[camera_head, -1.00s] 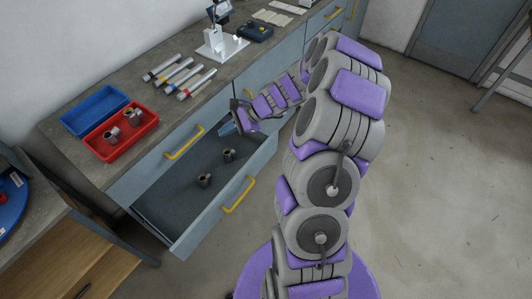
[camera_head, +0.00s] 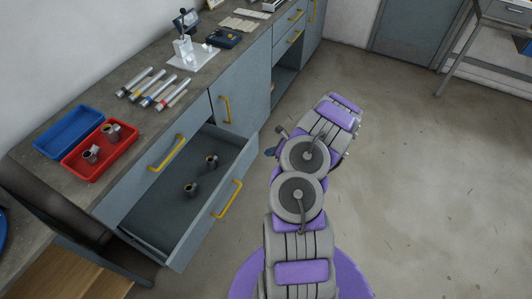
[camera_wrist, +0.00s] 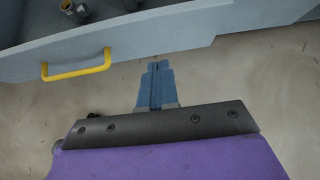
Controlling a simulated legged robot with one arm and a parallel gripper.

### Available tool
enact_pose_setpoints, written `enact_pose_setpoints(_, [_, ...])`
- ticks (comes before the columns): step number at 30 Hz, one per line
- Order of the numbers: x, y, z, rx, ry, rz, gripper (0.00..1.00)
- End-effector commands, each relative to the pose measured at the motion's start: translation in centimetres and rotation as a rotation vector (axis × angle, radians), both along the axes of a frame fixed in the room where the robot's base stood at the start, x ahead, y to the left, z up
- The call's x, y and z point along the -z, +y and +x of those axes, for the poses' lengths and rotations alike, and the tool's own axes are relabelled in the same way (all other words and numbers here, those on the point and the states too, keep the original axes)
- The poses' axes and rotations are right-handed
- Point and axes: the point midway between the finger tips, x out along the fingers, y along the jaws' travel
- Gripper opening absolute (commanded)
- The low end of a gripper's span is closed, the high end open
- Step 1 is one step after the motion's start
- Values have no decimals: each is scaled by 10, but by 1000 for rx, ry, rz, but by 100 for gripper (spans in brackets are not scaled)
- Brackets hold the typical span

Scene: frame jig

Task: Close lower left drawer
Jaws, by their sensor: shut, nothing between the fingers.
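The lower left drawer (camera_head: 150,222) is pulled open, with a yellow handle (camera_head: 228,199) on its grey-blue front. Two small metal cylindrical parts (camera_head: 190,189) stand inside it. In the wrist view the drawer front (camera_wrist: 150,38) crosses the top, with its yellow handle (camera_wrist: 76,66) at upper left. My gripper (camera_wrist: 156,66) has its blue fingers together and empty, pointing toward the drawer front, to the right of the handle. I cannot tell whether the fingertips touch the front. In the head view my arm hides most of the gripper.
The bench top holds a red bin (camera_head: 99,151) with metal parts, a blue bin (camera_head: 69,132), several marker-like tubes (camera_head: 154,87) and a white stand (camera_head: 191,55). A cabinet door (camera_head: 239,91) is beside the drawer. Open floor (camera_head: 420,180) lies to the right.

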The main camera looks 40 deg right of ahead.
Motion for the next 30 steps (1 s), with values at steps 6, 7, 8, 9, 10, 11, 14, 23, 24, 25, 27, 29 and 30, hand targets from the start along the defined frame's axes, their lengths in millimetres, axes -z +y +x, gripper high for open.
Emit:
enact_pose_setpoints(6, [34, 13, 30, -6, 3, -2, 0])
enact_pose_setpoints(7, [37, 15, 34, -6, 2, -3, 0])
enact_pose_setpoints(8, [41, 16, 38, -6, 2, -4, 0])
enact_pose_setpoints(9, [45, 19, 43, -5, 1, -5, 0])
enact_pose_setpoints(10, [49, 21, 47, -5, 1, -7, 0])
enact_pose_setpoints(11, [52, 22, 51, -6, 1, -7, 0])
enact_pose_setpoints(14, [51, 28, 66, -5, -2, -9, 0])
enact_pose_setpoints(23, [52, 33, 88, -3, -1, -1, 0])
enact_pose_setpoints(24, [51, 33, 89, -3, -1, -1, 0])
enact_pose_setpoints(25, [51, 33, 89, -3, -1, -1, 0])
enact_pose_setpoints(27, [51, 33, 90, -3, -1, -1, 0])
enact_pose_setpoints(29, [51, 33, 90, -3, -1, -1, 0])
enact_pose_setpoints(30, [51, 34, 89, -3, -1, -1, 0])
